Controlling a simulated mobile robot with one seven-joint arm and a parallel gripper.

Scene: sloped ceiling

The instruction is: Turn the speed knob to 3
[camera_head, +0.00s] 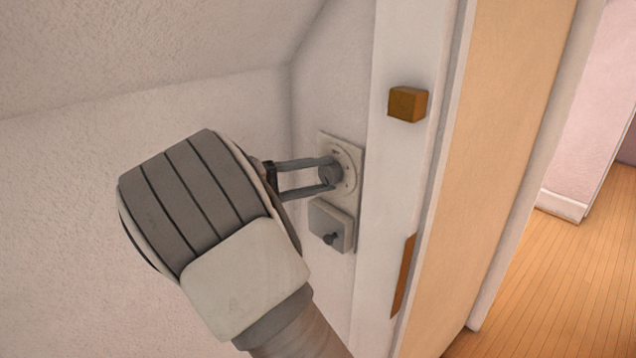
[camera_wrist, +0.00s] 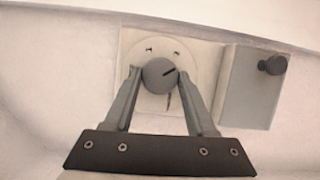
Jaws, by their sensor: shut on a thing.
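The speed knob (camera_head: 328,173) is a round grey knob on a pale round dial (camera_head: 347,163) with small marks, set on a plate on the wall. The marks on the dial are too small to read, and part of the dial is hidden by the fingers.
A square box with a small dark knob (camera_head: 330,226) sits just below the dial; it also shows in the wrist view (camera_wrist: 250,86). A white door frame (camera_head: 393,180) with a brown block (camera_head: 408,104) stands close on the right. Wooden floor (camera_head: 545,270) lies beyond.

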